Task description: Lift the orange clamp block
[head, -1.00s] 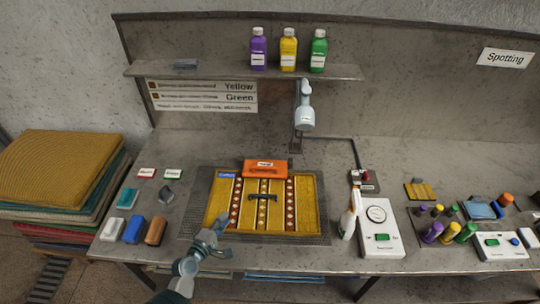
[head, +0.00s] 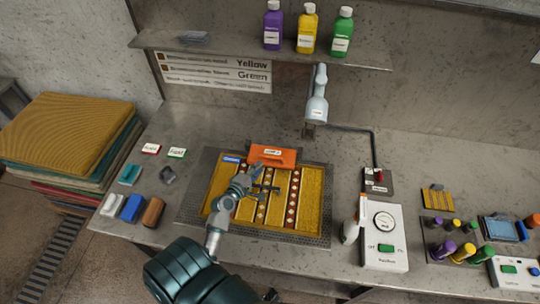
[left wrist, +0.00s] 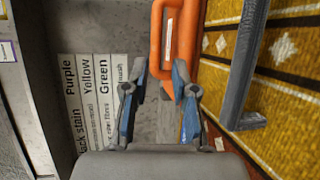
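The orange clamp block (head: 285,157) lies across the back edge of the yellow patterned rug piece (head: 312,205) on the bench and bears a white label. In the left wrist view the block (left wrist: 157,40) shows as an orange bar with a handle loop, ahead of the fingers. My left gripper (head: 253,174) is over the rug just in front of the block, and hides part of its left end in the head view. In the left wrist view the left gripper (left wrist: 158,72) has its two fingers apart with nothing held between them.
A dark metal handle (left wrist: 240,75) stands up from the rug close to the right finger. A grey spray nozzle (head: 317,100) hangs behind the block. Coloured blocks (head: 131,208) lie left.

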